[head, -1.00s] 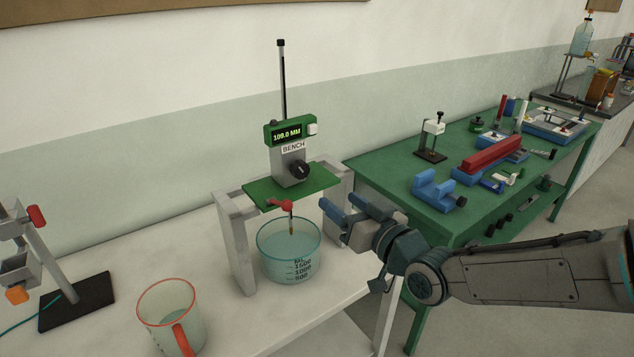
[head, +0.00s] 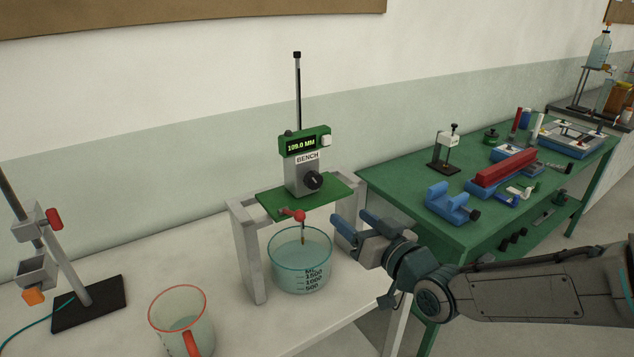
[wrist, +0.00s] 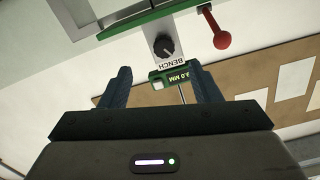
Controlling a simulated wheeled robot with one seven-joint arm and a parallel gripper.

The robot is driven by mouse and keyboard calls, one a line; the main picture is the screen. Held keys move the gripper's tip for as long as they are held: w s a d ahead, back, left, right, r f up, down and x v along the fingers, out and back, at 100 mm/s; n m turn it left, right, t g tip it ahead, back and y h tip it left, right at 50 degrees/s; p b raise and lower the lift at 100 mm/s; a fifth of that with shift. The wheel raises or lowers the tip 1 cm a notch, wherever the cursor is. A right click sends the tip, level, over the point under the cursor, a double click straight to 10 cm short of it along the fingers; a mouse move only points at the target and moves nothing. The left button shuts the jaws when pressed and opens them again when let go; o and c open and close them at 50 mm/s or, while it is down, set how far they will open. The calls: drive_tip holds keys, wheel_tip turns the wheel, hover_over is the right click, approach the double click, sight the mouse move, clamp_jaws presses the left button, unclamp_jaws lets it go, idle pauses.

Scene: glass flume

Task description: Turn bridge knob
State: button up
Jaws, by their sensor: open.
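The black round bridge knob (head: 313,180) sits on the front of a grey block labelled BENCH, on a green plate (head: 330,190) across a grey bridge frame. A green display (head: 302,144) above it reads about 109.0 MM. In the wrist view the knob (wrist: 164,46) appears upside down beyond the fingers, above centre. My gripper (head: 359,225) is open and empty, to the right of and below the knob, apart from it. Its two blue fingers also show in the wrist view (wrist: 165,88).
A red-tipped lever (head: 299,215) juts from under the plate, above a glass beaker (head: 301,262) of liquid. A red-rimmed jug (head: 180,318) and a clamp stand (head: 88,300) stand to the left. A green table (head: 400,190) with blue vises and tools is at right.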

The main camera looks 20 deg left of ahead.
wheel_tip(320, 180, down, 3)
drive_tip(key=a+p, duration=0.1)
drive_tip(key=p, duration=0.2)
approach(317, 182)
drive_tip(key=p+x, duration=0.4)
drive_tip(key=x, duration=0.5)
drive_tip(key=shift+w+a, duration=0.2)
drive_tip(key=shift+a, duration=0.1)
idle(0.4)
drive_tip(key=c, duration=1)
